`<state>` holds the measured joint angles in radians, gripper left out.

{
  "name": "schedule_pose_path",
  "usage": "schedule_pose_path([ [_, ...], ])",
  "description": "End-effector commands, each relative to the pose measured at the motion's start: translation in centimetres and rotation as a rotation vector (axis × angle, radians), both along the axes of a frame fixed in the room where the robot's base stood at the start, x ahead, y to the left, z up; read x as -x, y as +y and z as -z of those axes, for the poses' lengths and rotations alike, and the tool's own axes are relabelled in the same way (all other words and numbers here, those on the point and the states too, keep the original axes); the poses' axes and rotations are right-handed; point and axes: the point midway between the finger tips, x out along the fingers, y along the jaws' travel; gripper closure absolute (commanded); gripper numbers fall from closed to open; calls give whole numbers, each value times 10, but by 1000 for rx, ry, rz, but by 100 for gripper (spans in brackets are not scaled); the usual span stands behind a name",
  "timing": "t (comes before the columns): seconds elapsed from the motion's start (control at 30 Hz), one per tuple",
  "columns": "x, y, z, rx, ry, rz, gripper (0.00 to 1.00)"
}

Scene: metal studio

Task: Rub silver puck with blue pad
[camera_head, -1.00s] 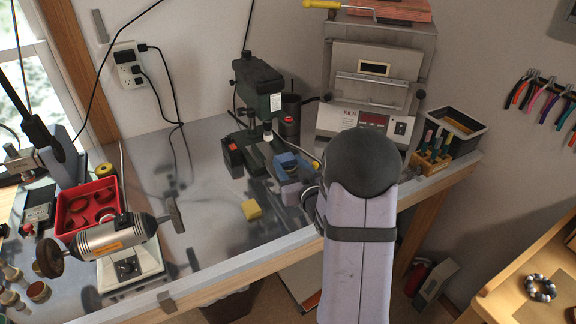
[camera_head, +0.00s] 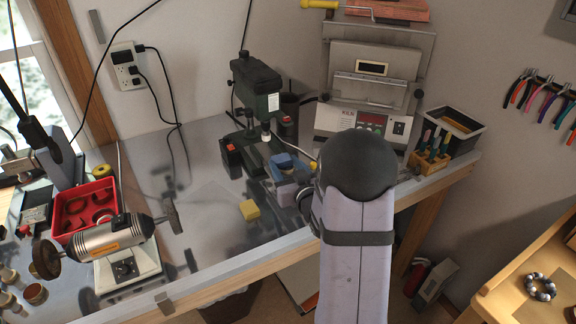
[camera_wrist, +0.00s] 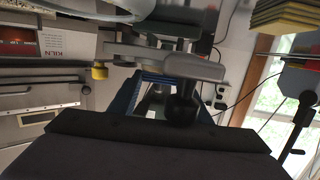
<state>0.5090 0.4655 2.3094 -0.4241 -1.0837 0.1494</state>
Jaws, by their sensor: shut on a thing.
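My gripper (camera_head: 287,188) is low over the bench, left of my forearm, and mostly hidden by my arm in the head view. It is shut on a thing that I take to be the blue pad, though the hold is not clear. A blue shape (camera_head: 284,160) shows just beyond the gripper. Blue edges (camera_wrist: 126,95) also show in the wrist view, above a large dark block that fills the bottom. I cannot make out the silver puck; it may be hidden behind the gripper. Contact between pad and puck cannot be seen.
A green drill press (camera_head: 255,95) stands just behind, and a kiln (camera_head: 370,85) stands back right. A red tray (camera_head: 88,207) and polishing motor (camera_head: 108,238) are farther left. Bare bench (camera_head: 205,215) lies between.

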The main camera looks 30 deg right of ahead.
Motion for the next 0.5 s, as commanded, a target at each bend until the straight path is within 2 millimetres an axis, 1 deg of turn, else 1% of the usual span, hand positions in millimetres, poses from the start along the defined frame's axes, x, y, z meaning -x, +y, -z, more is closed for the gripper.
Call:
schedule_pose_path([
  [0.17, 1, -3, 2, -2, 5, -1, 100],
  [0.5, 3, -18, 2, -1, 5, 1, 100],
])
